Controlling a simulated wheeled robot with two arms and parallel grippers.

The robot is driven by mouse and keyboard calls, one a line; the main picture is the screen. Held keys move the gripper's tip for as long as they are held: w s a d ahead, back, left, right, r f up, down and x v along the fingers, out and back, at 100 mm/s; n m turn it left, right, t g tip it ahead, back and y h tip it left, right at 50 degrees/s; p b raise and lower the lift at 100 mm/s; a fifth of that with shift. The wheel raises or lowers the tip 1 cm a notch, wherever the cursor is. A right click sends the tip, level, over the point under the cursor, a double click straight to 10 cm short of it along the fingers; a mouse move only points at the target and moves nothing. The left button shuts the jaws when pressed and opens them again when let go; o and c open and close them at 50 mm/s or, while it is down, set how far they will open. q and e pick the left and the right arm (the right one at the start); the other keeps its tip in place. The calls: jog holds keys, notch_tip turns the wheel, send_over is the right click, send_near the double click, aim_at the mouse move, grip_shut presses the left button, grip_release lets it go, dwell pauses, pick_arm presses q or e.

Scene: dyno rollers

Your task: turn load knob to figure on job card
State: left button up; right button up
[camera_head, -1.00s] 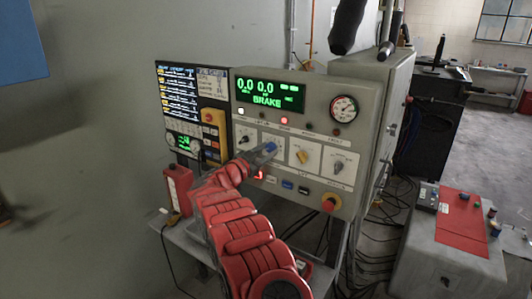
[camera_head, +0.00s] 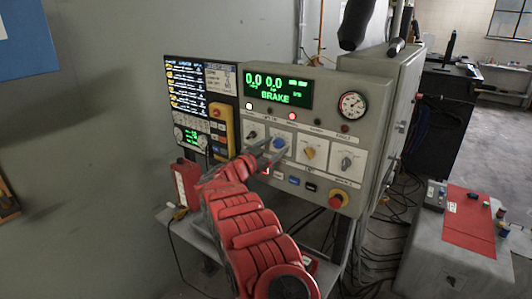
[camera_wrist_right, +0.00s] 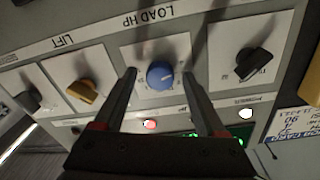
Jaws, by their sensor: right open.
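The load knob (camera_head: 279,142) is blue and sits on a white plate on the grey control panel (camera_head: 372,127). It also shows in the right wrist view (camera_wrist_right: 160,74), under the upside-down label LOAD HP, with a pale pointer mark. My right gripper (camera_head: 272,150) is open in front of the knob. In the right wrist view its two dark fingers (camera_wrist_right: 159,82) lie on either side of the knob, with gaps; contact does not show. A white job card (camera_head: 220,78) is beside the left screen; its figures are too small to read surely. My left gripper is out of view.
A black knob (camera_head: 251,136) is left of the blue one, and a yellow knob (camera_head: 309,153) and a grey knob (camera_head: 346,162) are to its right. A red stop button (camera_head: 336,201) sits below. The green display (camera_head: 279,90) reads 0.0 0.0 and BRAKE.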

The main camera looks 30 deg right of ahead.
jog(key=shift+s+a, duration=0.15)
jog(key=shift+a, duration=0.5)
jog(key=p+v, duration=0.5)
jog(key=v, duration=1.1)
jog(key=shift+p, duration=0.4)
jog(key=shift+s, duration=0.1)
